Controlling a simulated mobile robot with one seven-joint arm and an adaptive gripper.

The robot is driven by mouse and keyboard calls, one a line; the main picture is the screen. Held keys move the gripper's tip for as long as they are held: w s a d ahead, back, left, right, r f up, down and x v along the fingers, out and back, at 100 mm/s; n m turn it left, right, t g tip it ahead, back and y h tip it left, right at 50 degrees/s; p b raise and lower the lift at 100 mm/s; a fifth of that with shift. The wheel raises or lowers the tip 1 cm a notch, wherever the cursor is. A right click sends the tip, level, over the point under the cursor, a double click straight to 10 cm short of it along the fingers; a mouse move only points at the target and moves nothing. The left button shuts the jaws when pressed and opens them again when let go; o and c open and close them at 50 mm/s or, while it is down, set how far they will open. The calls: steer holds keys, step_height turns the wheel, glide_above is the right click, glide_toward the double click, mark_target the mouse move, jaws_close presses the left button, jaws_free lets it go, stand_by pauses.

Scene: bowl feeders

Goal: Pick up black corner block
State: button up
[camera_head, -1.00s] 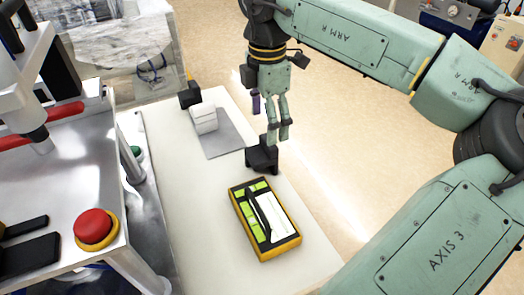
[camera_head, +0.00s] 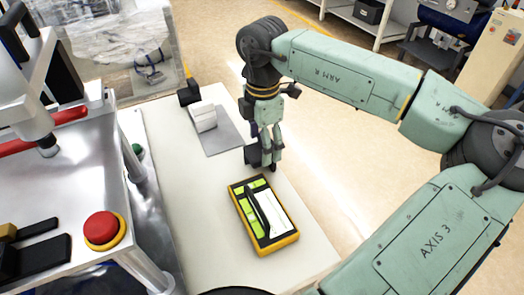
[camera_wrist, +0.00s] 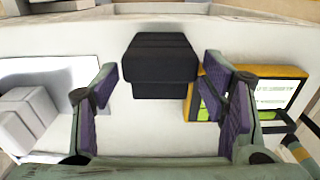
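The black corner block (camera_head: 253,156) stands on the pale table, and my gripper (camera_head: 270,162) is down beside it, overlapping part of it in the head view. In the wrist view the black block (camera_wrist: 158,66) sits centred ahead, in the gap between the spread purple-padded fingers of my gripper (camera_wrist: 162,82). Clear gaps show on both sides of the block, and neither finger visibly touches it. A second black block (camera_head: 189,92) stands at the table's far left corner.
A yellow and black case (camera_head: 236,206) with green and white contents lies in front of the block; it shows close by the right finger in the wrist view (camera_wrist: 268,73). White blocks (camera_head: 205,116) stand on a grey plate (camera_head: 223,141). A metal machine with a red button (camera_head: 102,228) is at left.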

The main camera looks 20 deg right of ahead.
steer(key=c, duration=0.9)
steer(key=shift+o, duration=0.2)
steer(key=shift+r, duration=0.1)
